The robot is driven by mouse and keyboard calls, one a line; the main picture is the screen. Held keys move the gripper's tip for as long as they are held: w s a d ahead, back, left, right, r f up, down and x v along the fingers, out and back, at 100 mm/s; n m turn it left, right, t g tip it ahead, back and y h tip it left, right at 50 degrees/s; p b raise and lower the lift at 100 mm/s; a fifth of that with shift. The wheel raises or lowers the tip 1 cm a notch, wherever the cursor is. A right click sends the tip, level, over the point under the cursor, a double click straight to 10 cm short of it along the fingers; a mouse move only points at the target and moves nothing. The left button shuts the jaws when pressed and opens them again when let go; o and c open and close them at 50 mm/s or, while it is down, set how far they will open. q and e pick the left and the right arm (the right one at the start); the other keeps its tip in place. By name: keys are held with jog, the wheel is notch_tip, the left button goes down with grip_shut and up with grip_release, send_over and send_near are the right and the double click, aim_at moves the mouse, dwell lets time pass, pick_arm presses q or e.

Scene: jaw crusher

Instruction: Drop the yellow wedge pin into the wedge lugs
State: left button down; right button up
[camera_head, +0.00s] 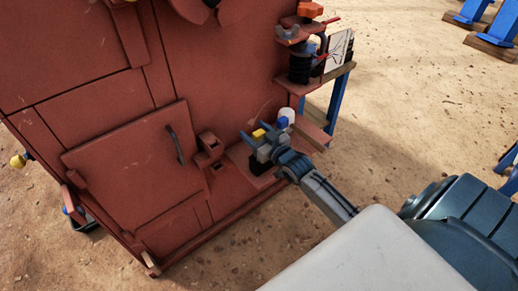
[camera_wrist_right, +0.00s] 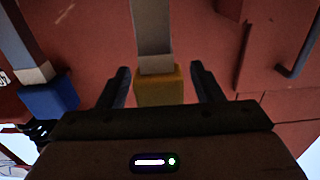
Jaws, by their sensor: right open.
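The yellow wedge pin shows its yellow head (camera_head: 258,133) in the head view, at the small shelf on the right part of the red crusher. In the right wrist view its yellow head (camera_wrist_right: 158,88) carries a grey shank. My right gripper (camera_head: 262,141) is at the pin. In the wrist view the fingers of my right gripper (camera_wrist_right: 160,78) are apart, one on each side of the yellow head, with gaps visible. The wedge lugs appear to be the red blocks (camera_head: 209,145) on the crusher face, left of my gripper. My left gripper is not in view.
A blue-headed pin (camera_wrist_right: 48,98) stands left of the yellow one in the wrist view. A white-topped item (camera_head: 287,114) is just behind my right gripper. A door with a dark handle (camera_head: 174,144) lies left of the lugs. A cluttered side shelf (camera_head: 332,75) is behind.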

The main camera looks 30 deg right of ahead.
grip_shut()
jog(key=shift+r, duration=0.2)
dwell(0.3)
